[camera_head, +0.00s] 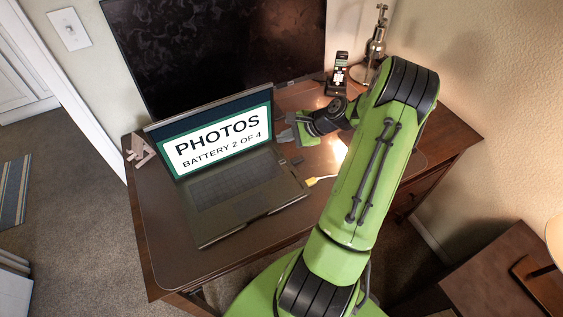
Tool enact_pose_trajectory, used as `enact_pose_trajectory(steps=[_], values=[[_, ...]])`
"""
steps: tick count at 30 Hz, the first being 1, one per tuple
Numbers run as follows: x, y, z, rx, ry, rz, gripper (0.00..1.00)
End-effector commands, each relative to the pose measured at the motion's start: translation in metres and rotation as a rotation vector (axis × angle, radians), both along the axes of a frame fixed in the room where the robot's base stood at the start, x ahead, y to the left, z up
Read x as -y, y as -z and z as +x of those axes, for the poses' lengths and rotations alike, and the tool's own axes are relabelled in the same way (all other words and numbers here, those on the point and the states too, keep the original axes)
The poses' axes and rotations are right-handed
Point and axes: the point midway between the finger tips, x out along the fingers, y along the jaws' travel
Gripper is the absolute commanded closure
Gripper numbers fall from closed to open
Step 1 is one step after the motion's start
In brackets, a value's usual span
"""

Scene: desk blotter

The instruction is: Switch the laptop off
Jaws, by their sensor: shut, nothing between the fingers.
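An open laptop stands on the desk, its lit screen (217,137) reading "PHOTOS" and "BATTERY 2 OF 4". Its dark keyboard base (240,190) lies flat towards the near edge of the desk. My gripper (284,135) is just right of the screen, in front of the black monitor, with its fingers shut and empty. Whether the fingertips touch the screen's edge I cannot tell. My green arm reaches in from the lower right and covers part of the desk. No power button can be made out on the laptop.
A large black monitor (215,50) stands behind the laptop. A cordless phone (338,75) and a metal lamp base (365,73) stand at the back right. A yellow cable plug (318,180) lies right of the laptop. A small wooden stand (139,150) is at the left edge.

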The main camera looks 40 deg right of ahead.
Motion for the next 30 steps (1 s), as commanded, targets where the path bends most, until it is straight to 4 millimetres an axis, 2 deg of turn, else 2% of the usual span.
enact_pose_trajectory(steps=[1, 9, 16, 20, 30], values=[[0.0, 0.01, 0.0, -0.001, -0.001, 0.0, 1.0], [0.0, 0.05, 0.0, -0.002, -0.001, 0.0, 1.0], [0.0, 0.078, 0.0, -0.002, 0.0, 0.001, 1.0], [0.0, 0.083, 0.0, -0.002, -0.001, 0.0, 1.0], [0.0, 0.082, 0.0, -0.001, -0.001, -0.001, 1.0]])
